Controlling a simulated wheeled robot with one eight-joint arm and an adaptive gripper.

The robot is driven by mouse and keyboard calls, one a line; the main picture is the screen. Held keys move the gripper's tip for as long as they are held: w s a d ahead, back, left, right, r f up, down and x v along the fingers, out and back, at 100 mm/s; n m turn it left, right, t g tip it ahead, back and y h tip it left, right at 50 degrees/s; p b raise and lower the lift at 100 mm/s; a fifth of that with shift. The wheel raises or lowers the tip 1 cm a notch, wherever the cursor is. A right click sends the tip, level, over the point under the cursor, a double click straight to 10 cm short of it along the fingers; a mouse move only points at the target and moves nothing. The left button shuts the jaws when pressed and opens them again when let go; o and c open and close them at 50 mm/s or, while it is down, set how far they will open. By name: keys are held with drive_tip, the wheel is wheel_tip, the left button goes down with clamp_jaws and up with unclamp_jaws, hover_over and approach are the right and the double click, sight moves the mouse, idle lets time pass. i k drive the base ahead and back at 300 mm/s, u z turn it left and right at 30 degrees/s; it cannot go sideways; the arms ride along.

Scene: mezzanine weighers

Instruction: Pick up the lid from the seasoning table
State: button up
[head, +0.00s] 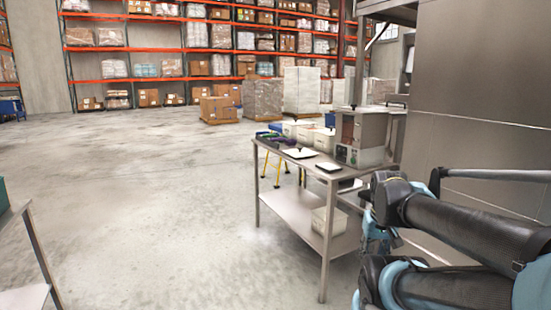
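A steel table (283,163), which looks like the seasoning table, stands right of the middle in the head view. A flat pale lid with a small dark knob (299,154) lies near its left edge. A smaller pale flat piece with a dark rim (328,167) lies closer to me on the same top; I cannot tell whether it is also a lid. My arm comes in from the right, in front of the table's right side, and hides part of it. My gripper's fingers cannot be made out.
White tubs (297,128), purple and green items and a boxy steel machine (360,138) stand on the table. A pale bin (330,226) sits on its lower shelf. A large steel cabinet (480,100) rises at right. Open concrete floor (160,200) lies left.

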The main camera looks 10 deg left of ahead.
sight(300, 153)
drive_tip(key=u, duration=0.1)
drive_tip(key=i, duration=1)
drive_tip(key=z, duration=0.05)
